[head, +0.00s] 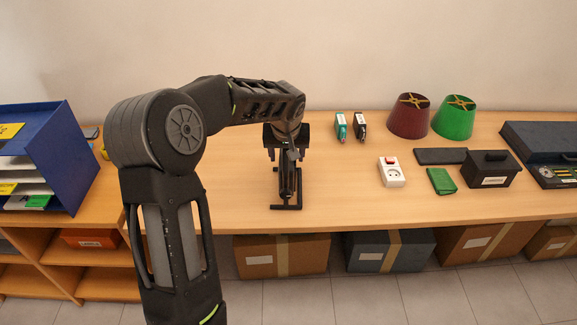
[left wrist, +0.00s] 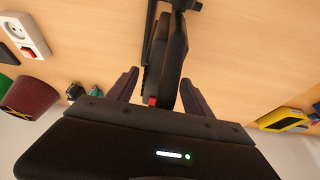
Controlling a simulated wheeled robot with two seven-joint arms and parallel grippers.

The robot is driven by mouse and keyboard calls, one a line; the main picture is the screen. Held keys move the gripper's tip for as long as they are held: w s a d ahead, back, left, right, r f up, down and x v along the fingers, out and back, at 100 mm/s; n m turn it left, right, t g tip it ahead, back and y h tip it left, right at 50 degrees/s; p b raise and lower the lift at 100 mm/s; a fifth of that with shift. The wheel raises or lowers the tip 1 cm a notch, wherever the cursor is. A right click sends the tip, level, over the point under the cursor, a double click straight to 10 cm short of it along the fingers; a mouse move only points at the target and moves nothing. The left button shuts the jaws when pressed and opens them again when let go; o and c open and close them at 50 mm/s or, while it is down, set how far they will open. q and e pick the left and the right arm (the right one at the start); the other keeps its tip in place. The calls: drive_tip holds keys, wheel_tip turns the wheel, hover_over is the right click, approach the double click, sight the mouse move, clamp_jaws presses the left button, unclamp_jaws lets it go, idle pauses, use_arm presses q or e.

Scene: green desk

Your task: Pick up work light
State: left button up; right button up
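The black work light (head: 285,185) stands upright on the wooden desk, its flat base frame resting on the surface. It also shows in the left wrist view (left wrist: 170,55) as a dark body with a small red part near its end. My left gripper (head: 287,155) is above the light and pointing down at its upper end. In the left wrist view my left gripper (left wrist: 160,78) is open, with one finger on each side of the light's upper body. A gap shows beside the left finger; contact at the right finger cannot be told. My right gripper is not in view.
A white socket block (head: 391,173), green box (head: 441,181), black box (head: 491,170) and two lampshades (head: 408,117) stand to the right. Two small cartridges (head: 341,127) are behind. A blue paper rack (head: 62,150) is at left. Desk around the light is clear.

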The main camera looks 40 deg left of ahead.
use_arm(q)
clamp_jaws()
idle(0.4)
drive_tip(key=shift+r, duration=0.1)
